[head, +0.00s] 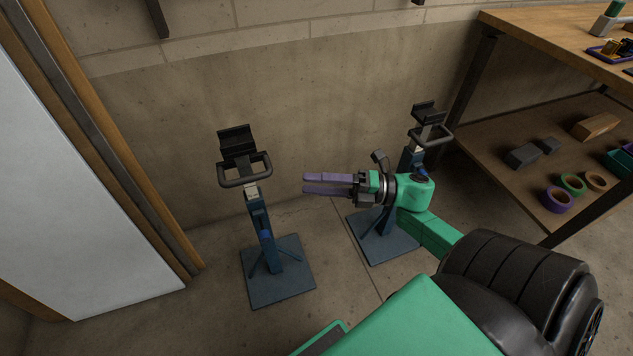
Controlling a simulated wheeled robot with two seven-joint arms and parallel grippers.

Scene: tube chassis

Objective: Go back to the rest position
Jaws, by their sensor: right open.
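My right gripper (305,184) shows in the head view near the middle, with its two purple fingers pointing left. The fingers are apart with nothing between them. My green and black right arm comes in from the lower right. In the picture the gripper lies between two blue stands with black cradles, the left stand (259,225) and the right stand (381,243). My right wrist hides part of the right stand's post. I cannot tell whether the wrist touches that stand. My left gripper is not in view.
A wooden workbench (530,32) with a lower shelf (500,128) stands at the right. The shelf holds tape rolls (556,200), a wooden block (596,127) and grey blocks (522,156). A white door panel (75,190) is at the left. A concrete wall (330,90) is behind the stands.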

